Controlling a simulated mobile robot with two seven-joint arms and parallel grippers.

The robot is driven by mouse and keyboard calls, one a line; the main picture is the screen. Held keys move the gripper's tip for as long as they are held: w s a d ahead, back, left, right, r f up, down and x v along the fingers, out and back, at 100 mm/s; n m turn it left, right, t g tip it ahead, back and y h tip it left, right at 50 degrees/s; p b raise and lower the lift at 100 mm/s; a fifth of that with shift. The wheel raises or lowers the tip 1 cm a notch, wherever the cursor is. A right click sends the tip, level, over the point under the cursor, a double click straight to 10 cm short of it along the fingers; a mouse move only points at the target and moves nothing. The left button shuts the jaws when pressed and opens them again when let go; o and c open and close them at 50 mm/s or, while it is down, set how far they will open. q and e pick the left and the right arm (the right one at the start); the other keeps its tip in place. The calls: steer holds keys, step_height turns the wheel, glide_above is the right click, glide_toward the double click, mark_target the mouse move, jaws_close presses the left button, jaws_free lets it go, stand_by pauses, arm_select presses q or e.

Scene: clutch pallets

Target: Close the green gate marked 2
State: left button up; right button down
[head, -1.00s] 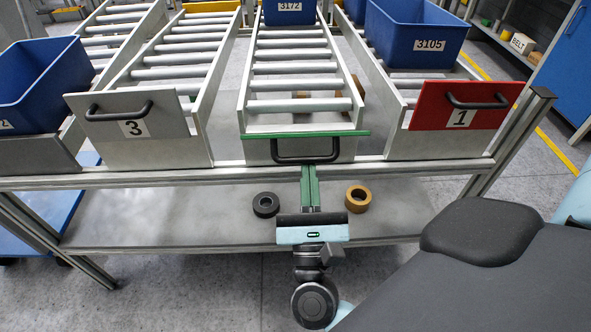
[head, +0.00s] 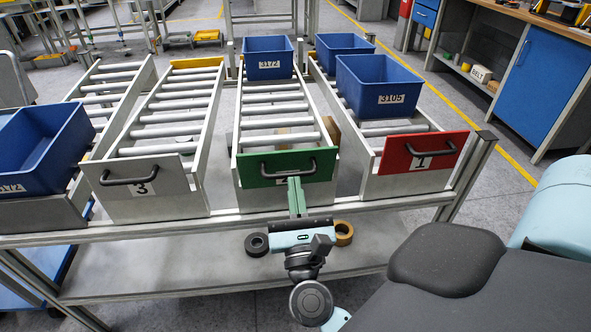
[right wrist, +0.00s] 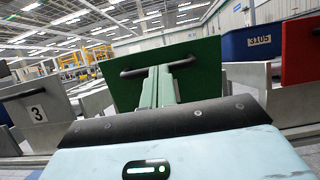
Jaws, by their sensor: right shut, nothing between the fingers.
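The green gate (head: 262,174) stands across the front end of the middle roller lane, upright or nearly so, with a black bar handle (head: 265,173) on its face. Its number label is mostly hidden behind my fingers. My right gripper (head: 294,181) is shut and empty, its fingertips at the front of the gate by the handle. In the right wrist view, the shut fingers (right wrist: 165,75) point at the green gate (right wrist: 203,75) and overlap its handle (right wrist: 135,72); whether they touch it I cannot tell. My left gripper is out of view.
Grey gate 3 (head: 120,183) stands to the left and red gate 1 (head: 440,145) to the right. Blue bins (head: 268,65) sit on the lanes. Black (head: 256,244) and brown (head: 343,233) tape rolls lie on the lower shelf.

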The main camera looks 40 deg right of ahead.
steer(key=shift+w+d+r, duration=0.3)
steer(key=shift+w+r, duration=0.2)
steer(key=shift+r, duration=0.2)
steer(key=shift+p, duration=0.3)
steer(key=shift+d+r, duration=0.1)
steer(key=shift+r, duration=0.15)
steer(key=b+v, duration=0.2)
steer(key=v, duration=0.6)
steer(key=shift+f, duration=0.25)
steer(key=shift+w, duration=0.1)
